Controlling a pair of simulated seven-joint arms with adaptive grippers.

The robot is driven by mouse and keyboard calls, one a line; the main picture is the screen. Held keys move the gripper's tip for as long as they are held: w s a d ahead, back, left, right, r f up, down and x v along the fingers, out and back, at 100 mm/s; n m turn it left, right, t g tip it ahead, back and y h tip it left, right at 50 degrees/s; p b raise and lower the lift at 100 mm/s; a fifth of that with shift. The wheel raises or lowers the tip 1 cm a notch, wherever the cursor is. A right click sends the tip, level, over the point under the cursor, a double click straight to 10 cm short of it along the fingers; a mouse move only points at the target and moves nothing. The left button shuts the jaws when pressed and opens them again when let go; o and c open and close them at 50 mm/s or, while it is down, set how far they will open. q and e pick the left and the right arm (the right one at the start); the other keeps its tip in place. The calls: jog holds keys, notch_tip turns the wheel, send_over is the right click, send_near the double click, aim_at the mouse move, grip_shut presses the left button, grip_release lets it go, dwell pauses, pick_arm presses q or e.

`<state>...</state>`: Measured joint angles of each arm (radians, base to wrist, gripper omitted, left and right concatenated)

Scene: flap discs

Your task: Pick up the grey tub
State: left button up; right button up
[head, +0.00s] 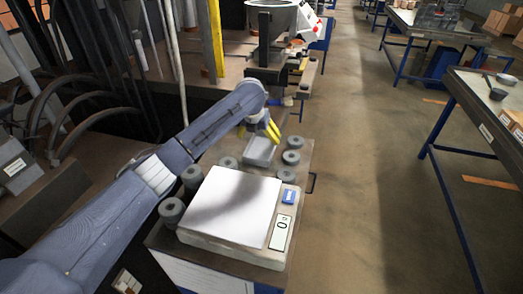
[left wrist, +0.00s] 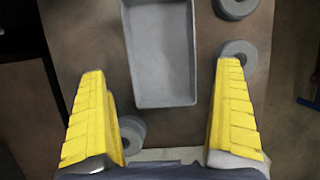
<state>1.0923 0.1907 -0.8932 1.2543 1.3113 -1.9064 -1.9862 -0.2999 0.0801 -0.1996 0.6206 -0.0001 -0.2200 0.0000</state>
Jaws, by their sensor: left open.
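The grey tub (head: 260,151) is a shallow open box on the small bench behind the scale. My left gripper (head: 271,129) has yellow fingers and hangs above the tub's far side in the head view. In the left wrist view my left gripper (left wrist: 160,72) is open with nothing between its fingers. My right gripper is not in view.
Several grey flap discs (head: 291,157) stand around the tub; one disc (left wrist: 238,55) is close to the right fingertip. A white scale (head: 230,208) with a blue part fills the bench front. Workbenches (head: 480,110) stand at right, with clear floor between.

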aim_at(262, 149)
pick_arm(q)
jog(key=shift+x, duration=3.75)
jog(key=shift+d, duration=0.1)
jog(key=c, duration=1)
jog(key=shift+o, duration=0.2)
jog(key=shift+r, duration=0.1)
